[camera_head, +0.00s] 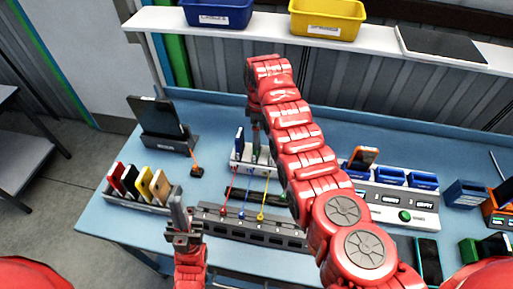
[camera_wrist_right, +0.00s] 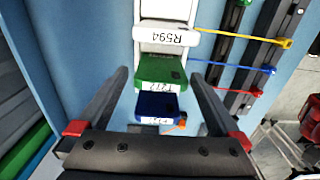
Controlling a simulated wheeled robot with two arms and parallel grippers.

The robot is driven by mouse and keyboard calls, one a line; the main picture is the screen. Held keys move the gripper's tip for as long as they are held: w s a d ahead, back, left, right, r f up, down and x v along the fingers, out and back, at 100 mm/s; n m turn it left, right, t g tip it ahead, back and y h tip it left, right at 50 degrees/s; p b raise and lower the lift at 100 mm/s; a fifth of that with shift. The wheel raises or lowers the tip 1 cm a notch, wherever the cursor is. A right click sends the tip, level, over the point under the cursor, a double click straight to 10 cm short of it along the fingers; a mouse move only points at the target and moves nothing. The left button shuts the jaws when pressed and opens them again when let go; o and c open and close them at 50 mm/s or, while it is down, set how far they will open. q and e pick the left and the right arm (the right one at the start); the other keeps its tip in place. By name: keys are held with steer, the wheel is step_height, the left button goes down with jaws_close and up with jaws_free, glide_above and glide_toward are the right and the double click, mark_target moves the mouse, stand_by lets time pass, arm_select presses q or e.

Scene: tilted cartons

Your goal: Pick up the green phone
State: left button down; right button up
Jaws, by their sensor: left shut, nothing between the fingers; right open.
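The green phone (camera_wrist_right: 160,70) stands in a white rack (camera_wrist_right: 163,45) in the right wrist view, between a blue phone (camera_wrist_right: 157,105) and a white label reading R594. My right gripper (camera_wrist_right: 159,75) is open, its fingers on either side of the green phone's line of sight; I cannot tell if they touch it. In the head view the right gripper (camera_head: 255,130) points down over the rack (camera_head: 240,166), with the blue phone (camera_head: 239,139) beside it; the green phone is mostly hidden there. My left gripper (camera_head: 181,215) is shut and empty, near the table's front left.
A holder with several phones (camera_head: 140,183) stands at the left. A black tablet on a stand (camera_head: 160,120) is behind it. Coloured cables (camera_head: 245,196) run to a dark strip (camera_head: 250,228). A shelf with blue (camera_head: 217,14) and yellow bins (camera_head: 327,18) hangs above.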

steer(key=f, duration=0.1)
steer(key=f+b, duration=0.1)
steer(key=f, duration=0.1)
steer(key=a+f+b, duration=0.1)
steer(key=f, duration=0.1)
steer(key=shift+c, duration=0.2)
steer(key=shift+c, duration=1.2)
steer(key=c, duration=1)
